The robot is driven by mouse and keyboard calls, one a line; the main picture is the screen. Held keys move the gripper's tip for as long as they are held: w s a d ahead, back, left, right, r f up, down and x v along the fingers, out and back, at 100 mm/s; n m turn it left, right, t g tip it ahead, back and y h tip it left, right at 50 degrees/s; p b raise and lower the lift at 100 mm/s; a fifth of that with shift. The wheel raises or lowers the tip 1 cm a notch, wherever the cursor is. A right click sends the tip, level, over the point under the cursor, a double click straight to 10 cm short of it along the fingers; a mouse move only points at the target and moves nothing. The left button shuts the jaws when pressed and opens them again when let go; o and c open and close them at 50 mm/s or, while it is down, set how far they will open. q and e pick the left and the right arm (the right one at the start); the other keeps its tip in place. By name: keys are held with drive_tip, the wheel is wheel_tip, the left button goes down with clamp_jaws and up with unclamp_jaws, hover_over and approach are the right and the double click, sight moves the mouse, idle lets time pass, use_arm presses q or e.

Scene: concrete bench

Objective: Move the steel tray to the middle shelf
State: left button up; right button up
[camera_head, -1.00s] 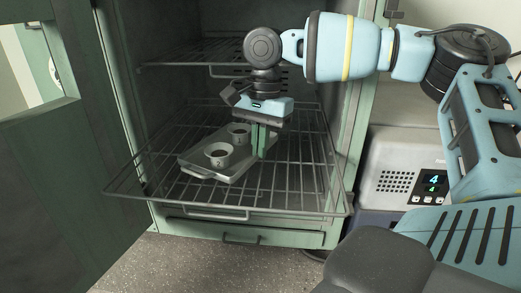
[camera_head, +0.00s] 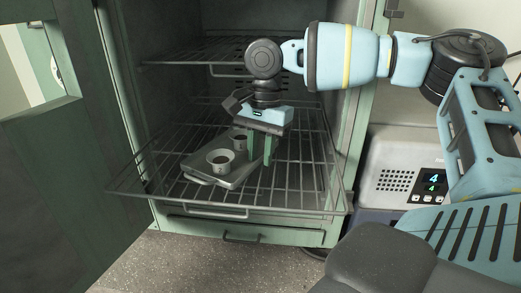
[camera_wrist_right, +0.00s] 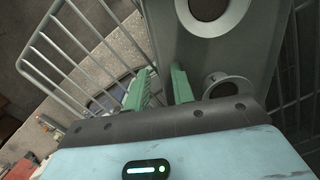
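The steel tray (camera_head: 237,172) lies at a slant on the lower wire rack with two small cups on it. The near cup (camera_head: 220,160) is clear; the far cup (camera_head: 240,142) is partly hidden by my gripper. My right gripper (camera_head: 261,163) points down at the tray's right side, its green fingers apart. In the right wrist view (camera_wrist_right: 161,70), one finger is over the tray (camera_wrist_right: 170,30) and the other beyond its edge, with a visible gap between them. The middle shelf (camera_head: 185,50) is the wire rack above. My left gripper is out of view.
The pulled-out lower rack (camera_head: 300,190) has bare wires right of the tray. The open green cabinet door (camera_head: 60,180) stands at left. A control box with a lit display (camera_head: 432,181) is at right. The middle shelf's visible part looks empty.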

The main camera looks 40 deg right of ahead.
drive_tip(key=shift+r, duration=0.25)
wheel_tip(320, 180, up, 12)
drive_tip(key=d, duration=0.1)
drive_tip(key=shift+b, duration=0.3)
drive_tip(key=shift+w+d+f, duration=0.1)
drive_tip(key=shift+f, duration=0.05)
idle(0.3)
